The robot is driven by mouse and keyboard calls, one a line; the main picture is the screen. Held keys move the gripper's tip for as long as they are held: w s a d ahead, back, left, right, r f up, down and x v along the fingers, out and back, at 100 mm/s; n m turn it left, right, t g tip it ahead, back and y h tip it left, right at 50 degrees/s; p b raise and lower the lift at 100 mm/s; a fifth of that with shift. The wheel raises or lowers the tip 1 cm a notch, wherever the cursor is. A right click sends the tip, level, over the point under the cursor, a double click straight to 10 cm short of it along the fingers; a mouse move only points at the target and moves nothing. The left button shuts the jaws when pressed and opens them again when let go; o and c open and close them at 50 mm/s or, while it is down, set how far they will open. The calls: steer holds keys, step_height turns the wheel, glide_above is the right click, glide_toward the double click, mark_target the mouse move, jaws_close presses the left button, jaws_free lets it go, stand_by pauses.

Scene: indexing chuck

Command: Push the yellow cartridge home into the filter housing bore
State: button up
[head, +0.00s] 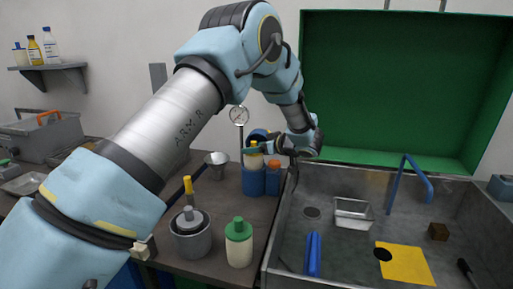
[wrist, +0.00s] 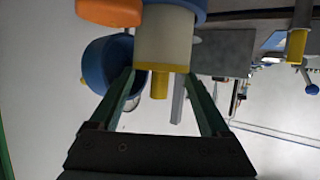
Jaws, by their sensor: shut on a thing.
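The yellow cartridge (head: 254,161) has a cream body with a yellow band and a yellow knob, and it also shows in the wrist view (wrist: 163,45). It stands in line with the mouth of the blue filter housing (head: 255,182), whose edge shows in the wrist view (wrist: 185,6). Much of the cream body shows outside the bore. My gripper (wrist: 160,73) has its green fingers on either side of the body, shut on it by the yellow band. In the head view my gripper (head: 254,151) is small and partly hides the cartridge. The bore's inside is hidden.
An orange-capped blue cylinder (head: 273,178) stands right beside the housing. A gauge (head: 239,116) on a post and a metal cup (head: 216,163) are near. A grey pot (head: 191,236) and a green-capped bottle (head: 238,246) stand in front. A sink (head: 345,270) lies right.

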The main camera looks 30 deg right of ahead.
mark_target(260, 161)
steer(key=shift+f+b, duration=1.2)
steer(key=shift+f, duration=1.55)
steer(key=shift+r, duration=0.1)
steer(key=shift+r+p, duration=4)
steer(key=shift+r, duration=0.95)
steer(key=shift+p, duration=0.55)
steer(key=shift+f+b, duration=0.3)
steer(key=shift+f, duration=0.25)
